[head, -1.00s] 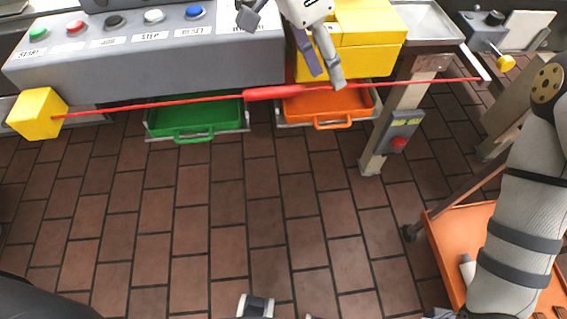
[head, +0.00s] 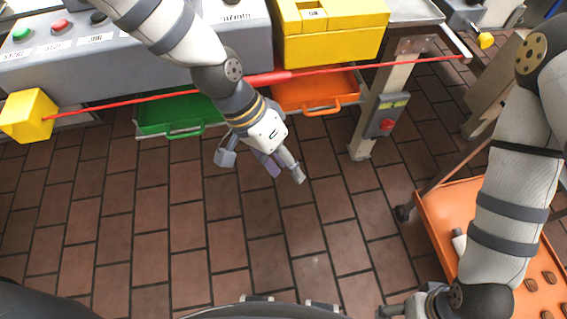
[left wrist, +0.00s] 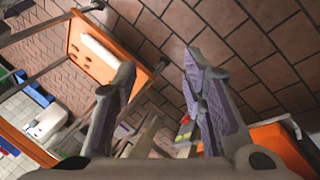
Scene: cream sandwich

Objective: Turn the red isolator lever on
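I cannot make out a clear red isolator lever in either view. A grey box with a red knob (head: 387,125) and yellow-green labels is on the pale post below the steel table; a small red and yellow part low in the left wrist view may be the same box. My left gripper (head: 262,168) hangs over the floor in front of the orange tray, left of the post and apart from it. Its fingers are spread and empty, as the left wrist view (left wrist: 157,68) also shows. My right gripper (head: 405,306) is partly cut off at the bottom edge, fingers unclear.
An orange cart (head: 440,225) stands at right. The middle floor is clear.

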